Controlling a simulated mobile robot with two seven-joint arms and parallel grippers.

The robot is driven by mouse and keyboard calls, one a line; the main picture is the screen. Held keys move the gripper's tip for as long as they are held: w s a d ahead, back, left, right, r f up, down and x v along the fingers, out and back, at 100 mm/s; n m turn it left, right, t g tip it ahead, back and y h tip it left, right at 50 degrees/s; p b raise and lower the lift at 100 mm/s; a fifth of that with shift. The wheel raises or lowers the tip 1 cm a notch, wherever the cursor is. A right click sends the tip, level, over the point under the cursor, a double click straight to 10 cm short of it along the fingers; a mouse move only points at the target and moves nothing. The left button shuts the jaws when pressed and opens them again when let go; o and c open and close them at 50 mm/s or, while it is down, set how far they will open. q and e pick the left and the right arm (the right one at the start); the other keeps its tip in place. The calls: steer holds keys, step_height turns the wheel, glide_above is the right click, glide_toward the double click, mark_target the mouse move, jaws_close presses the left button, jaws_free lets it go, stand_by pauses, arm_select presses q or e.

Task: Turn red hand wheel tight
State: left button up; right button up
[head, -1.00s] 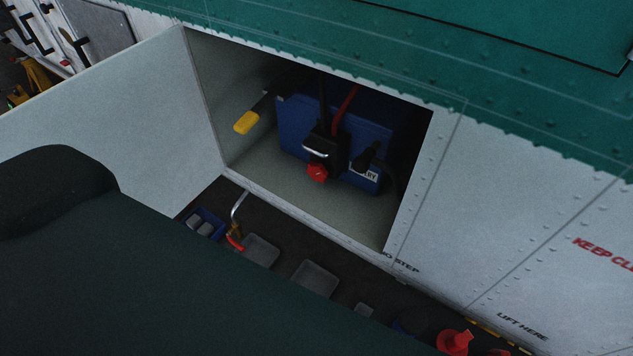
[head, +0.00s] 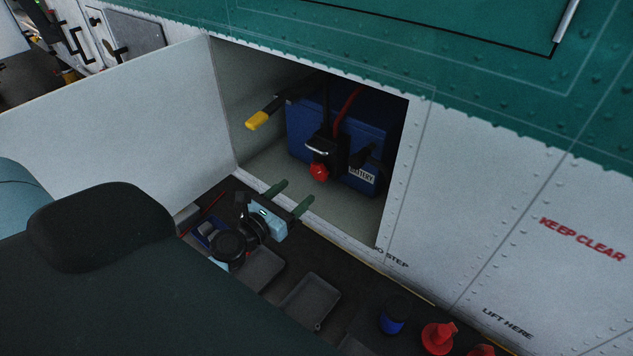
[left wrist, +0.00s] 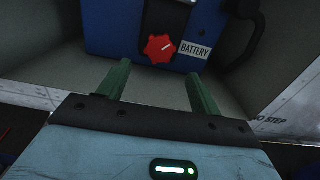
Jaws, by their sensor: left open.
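The red hand wheel (head: 319,172) sits on a black connector (head: 322,152) at the front of the blue battery (head: 365,140) inside the open compartment. In the left wrist view the red hand wheel (left wrist: 160,48) shows a white mark and lies beyond the fingertips, between their lines. My left gripper (head: 293,194) is open and empty, with its green fingers pointing at the compartment, below and in front of the wheel. In the left wrist view my left gripper (left wrist: 157,72) has both fingers apart, not touching the wheel. My right gripper is not in view.
The compartment door (head: 120,110) stands open at the left. A yellow-ended handle (head: 258,120) juts out at the opening's upper left. Grey trays (head: 310,298), a blue-black item (head: 394,315) and red parts (head: 438,337) lie below the sill.

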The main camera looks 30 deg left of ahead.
mark_target(317, 174)
arm_select(q)
steer(key=shift+w+d+f, duration=0.1)
steer(key=shift+w+d, duration=0.05)
steer(key=shift+w, duration=1.8)
steer(key=shift+w+d, duration=0.15)
steer(key=shift+w, duration=1.8)
steer(key=c, duration=1)
